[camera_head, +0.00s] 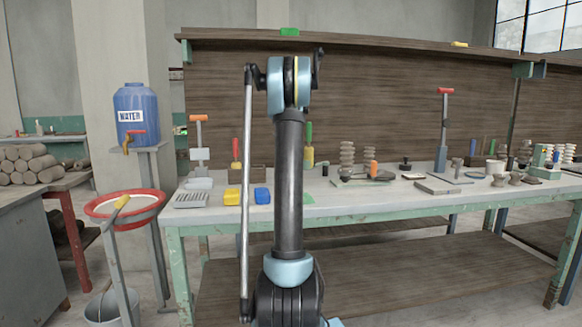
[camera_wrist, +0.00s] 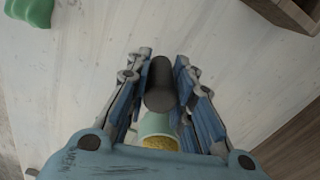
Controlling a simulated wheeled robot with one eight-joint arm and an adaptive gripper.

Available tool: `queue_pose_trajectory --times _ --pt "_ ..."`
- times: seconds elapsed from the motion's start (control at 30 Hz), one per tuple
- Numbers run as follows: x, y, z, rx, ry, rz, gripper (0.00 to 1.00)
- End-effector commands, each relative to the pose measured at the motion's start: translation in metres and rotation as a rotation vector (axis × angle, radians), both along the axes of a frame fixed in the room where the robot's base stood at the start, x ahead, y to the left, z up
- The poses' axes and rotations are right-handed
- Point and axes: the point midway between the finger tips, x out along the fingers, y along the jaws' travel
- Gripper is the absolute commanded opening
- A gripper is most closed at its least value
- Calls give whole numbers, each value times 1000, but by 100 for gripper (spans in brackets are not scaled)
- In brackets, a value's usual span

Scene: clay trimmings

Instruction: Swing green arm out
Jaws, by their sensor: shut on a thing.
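In the wrist view my gripper (camera_wrist: 161,62) has its two fingers closed in on either side of a dark grey cylinder (camera_wrist: 160,88). Just below the cylinder, between the finger bases, is a pale green round piece (camera_wrist: 158,123) with a yellow grainy end face. I cannot tell whether the two are joined. A brighter green lump (camera_wrist: 30,10) shows in the top left corner, apart from my gripper. Which of these belongs to the green arm is not clear. In the head view my own arm hides my gripper.
The workbench (camera_head: 370,207) carries a yellow block (camera_head: 232,197), a blue block (camera_head: 262,195), tools and several stacked pale pieces. A blue water barrel (camera_head: 135,115) and a red-rimmed basin (camera_head: 124,205) stand at left. A brown wooden edge (camera_wrist: 288,12) is at the wrist view's upper right.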

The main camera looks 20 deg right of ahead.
Motion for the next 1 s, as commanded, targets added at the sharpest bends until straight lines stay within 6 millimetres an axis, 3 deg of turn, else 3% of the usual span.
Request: queue_pose_trajectory --times 0.2,0.23,0.3,0.73,1.0 --pt "6 2 1 2 -13 3 0" --pt "6 2 2 2 -13 3 28" --pt "6 2 2 3 -12 3 43" --pt "3 1 7 1 -8 2 43" --pt "4 1 49 1 -7 2 43"
